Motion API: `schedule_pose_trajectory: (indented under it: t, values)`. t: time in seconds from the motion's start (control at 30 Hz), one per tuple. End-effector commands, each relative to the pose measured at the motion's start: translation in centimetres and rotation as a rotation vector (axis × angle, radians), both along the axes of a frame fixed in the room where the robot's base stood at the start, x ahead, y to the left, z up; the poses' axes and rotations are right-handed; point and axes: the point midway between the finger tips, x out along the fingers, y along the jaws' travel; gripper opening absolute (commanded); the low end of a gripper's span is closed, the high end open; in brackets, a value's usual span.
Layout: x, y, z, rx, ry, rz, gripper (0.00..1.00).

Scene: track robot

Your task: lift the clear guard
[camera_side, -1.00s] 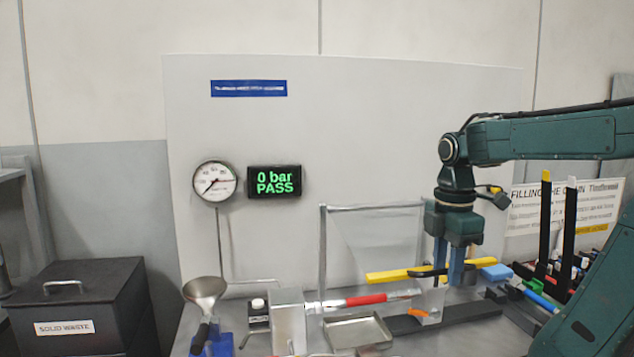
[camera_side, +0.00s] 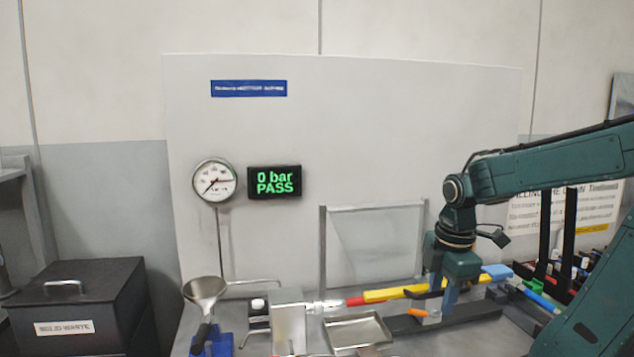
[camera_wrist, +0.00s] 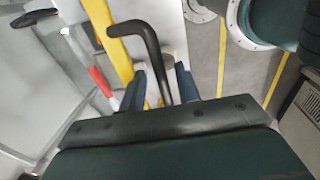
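The clear guard (camera_side: 375,243) is a see-through panel in a grey frame in front of the backboard. A yellow bar (camera_side: 395,293) runs along its lower front edge, and it also shows in the wrist view (camera_wrist: 110,45). A bent black handle (camera_wrist: 146,38) sticks out from the yellow bar. My gripper (camera_side: 443,298) is low at the right end of the guard. In the wrist view, my gripper (camera_wrist: 160,88) has its blue fingers apart on both sides of the handle, with gaps visible. Part of the handle is hidden behind the gripper body.
A red-banded rod (camera_side: 358,300) lies under the yellow bar. A metal tray (camera_side: 357,348) sits in front. Black uprights (camera_side: 570,235) and a blue block (camera_side: 497,271) are right. The display (camera_side: 274,181) reads 0 bar PASS.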

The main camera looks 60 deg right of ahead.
Motion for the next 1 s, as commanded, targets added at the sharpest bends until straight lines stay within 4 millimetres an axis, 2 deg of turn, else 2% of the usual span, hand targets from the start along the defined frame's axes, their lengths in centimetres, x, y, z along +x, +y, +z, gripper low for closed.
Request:
schedule_pose_trajectory:
  t: [0.27,0.47,0.67,0.9,1.0]
  values:
    - [0.0,0.0,0.5,0.004,0.0,0.001,0.32]
    - [0.3,-0.2,2.7,0.015,0.002,0.001,0.32]
    - [0.4,-0.5,7.0,0.033,0.012,0.0,0.32]
    - [-0.5,-0.2,13.5,0.051,0.039,0.002,0.32]
    - [-0.9,0.0,15.2,0.055,0.049,0.003,0.32]
